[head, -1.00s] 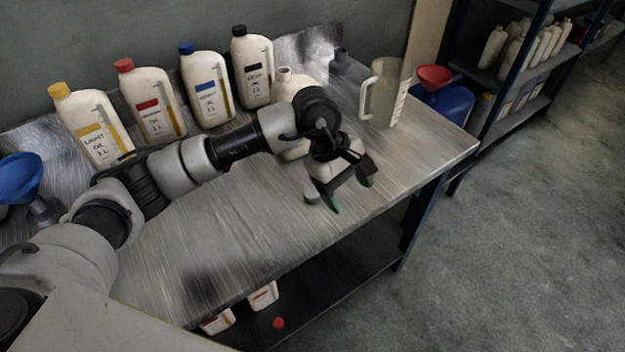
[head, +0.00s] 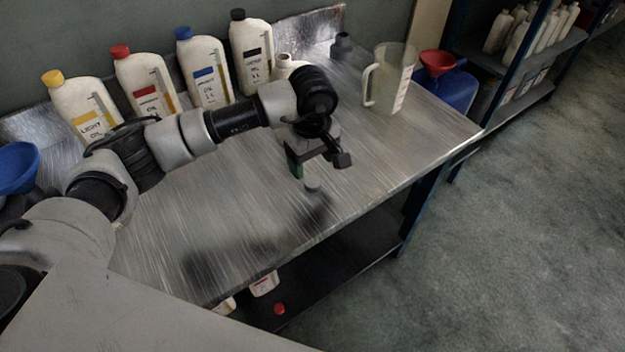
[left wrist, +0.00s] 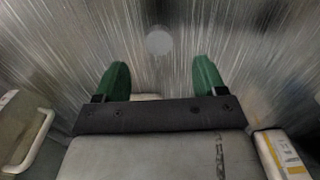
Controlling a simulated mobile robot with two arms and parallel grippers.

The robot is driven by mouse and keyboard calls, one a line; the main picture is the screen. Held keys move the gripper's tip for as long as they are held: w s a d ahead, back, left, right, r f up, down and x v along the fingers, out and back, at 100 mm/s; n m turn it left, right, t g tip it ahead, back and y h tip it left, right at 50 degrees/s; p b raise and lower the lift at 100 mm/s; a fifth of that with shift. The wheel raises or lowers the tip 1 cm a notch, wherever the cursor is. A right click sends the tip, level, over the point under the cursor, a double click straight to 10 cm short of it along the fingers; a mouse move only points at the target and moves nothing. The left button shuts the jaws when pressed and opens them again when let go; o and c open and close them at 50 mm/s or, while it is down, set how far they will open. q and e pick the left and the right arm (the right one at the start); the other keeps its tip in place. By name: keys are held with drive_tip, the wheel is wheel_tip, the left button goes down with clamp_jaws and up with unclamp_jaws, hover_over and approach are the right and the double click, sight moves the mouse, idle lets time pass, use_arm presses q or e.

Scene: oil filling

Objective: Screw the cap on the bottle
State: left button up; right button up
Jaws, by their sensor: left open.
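The cap (head: 312,184) is a small pale grey disc lying on the metal table. It also shows in the left wrist view (left wrist: 158,40), a little beyond the fingertips and roughly centred between them. My left gripper (head: 320,162) is open and empty, with green finger pads, pointing down above the cap; the left wrist view shows both its fingers (left wrist: 162,76) apart. The bottle without a cap (head: 287,66) is white and stands behind my left wrist. Its open neck shows, but most of its body is hidden. My right gripper is not in view.
Capped white bottles with yellow (head: 82,105), red (head: 147,85), blue (head: 205,65) and black (head: 251,50) caps stand along the back. A clear jug (head: 392,85) stands right of the arm. A blue funnel (head: 17,168) is at far left. The table's front is clear.

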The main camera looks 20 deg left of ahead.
sight(312, 181)
use_arm(q)
drive_tip(key=shift+f, duration=0.6)
drive_tip(key=shift+w+f+p, duration=0.15)
drive_tip(key=shift+f+p, duration=0.4)
drive_tip(key=shift+f, duration=2.05)
drive_tip(key=shift+c, duration=0.5)
drive_tip(key=c, duration=0.9)
